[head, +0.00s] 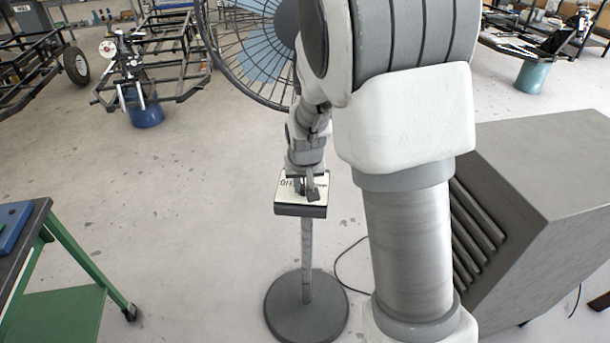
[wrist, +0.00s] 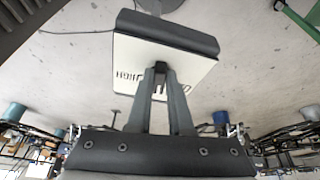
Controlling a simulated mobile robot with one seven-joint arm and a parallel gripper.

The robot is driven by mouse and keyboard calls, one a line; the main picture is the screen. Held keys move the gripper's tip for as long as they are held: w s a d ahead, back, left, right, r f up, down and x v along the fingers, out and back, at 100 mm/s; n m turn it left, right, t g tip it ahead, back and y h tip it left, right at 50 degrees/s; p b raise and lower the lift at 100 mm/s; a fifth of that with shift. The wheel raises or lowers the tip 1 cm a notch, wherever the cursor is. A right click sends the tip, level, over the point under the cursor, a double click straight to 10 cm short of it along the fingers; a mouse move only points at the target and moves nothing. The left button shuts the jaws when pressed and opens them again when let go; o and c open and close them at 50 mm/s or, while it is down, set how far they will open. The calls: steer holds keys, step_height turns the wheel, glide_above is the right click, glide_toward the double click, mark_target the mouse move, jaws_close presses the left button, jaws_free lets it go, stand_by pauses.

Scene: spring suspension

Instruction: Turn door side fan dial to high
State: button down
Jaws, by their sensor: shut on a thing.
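The fan's control box (head: 301,210) sits on a pole above a round base. Its pale label plate shows "Off" at the left in the head view. In the wrist view the label plate (wrist: 196,66) appears inverted, with "High" left of the fingers and partly covered lettering to the right. My gripper (head: 308,190) is over the plate. In the wrist view my gripper (wrist: 161,70) is shut on the small dark dial (wrist: 161,67) at the plate's middle. The dial is mostly hidden between the fingertips, and its pointing direction cannot be told.
The fan's wire cage (head: 245,50) stands behind the box, close to my arm. A large grey louvred unit (head: 540,200) is at the right. A green cart (head: 60,310) is at the lower left. Open floor lies left of the fan, and a black cable (head: 345,270) runs near its base.

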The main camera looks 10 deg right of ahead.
steer(key=m+p, duration=0.1)
steer(key=m+h+p, duration=0.1)
steer(key=m+p, duration=0.1)
steer(key=shift+w+a+r+m+g, duration=0.1)
steer(key=shift+a+r+m+g, duration=0.2)
steer(key=shift+a+m, duration=0.1)
steer(key=m+p, duration=0.1)
steer(key=m+h+p, duration=0.1)
steer(key=m+p, duration=0.1)
steer(key=shift+w+a+m+g+h, duration=0.2)
steer(key=shift+m+g+h, duration=0.1)
steer(key=shift+g, duration=0.1)
steer(key=m+p, duration=0.1)
steer(key=m, duration=0.1)
steer(key=m+g+p, duration=0.1)
steer(key=shift+w+a+f+m+h+p, duration=0.1)
steer(key=shift+w+f+m+h+p, duration=0.05)
steer(key=shift+w+m+h+p, duration=0.2)
steer(key=shift+w+a+f+m+g+h+p, duration=0.1)
steer(key=shift+m+g+h+p, duration=0.35)
steer(key=shift+m, duration=1)
steer(key=shift+g, duration=0.25)
steer(key=c, duration=0.8)
jaws_free()
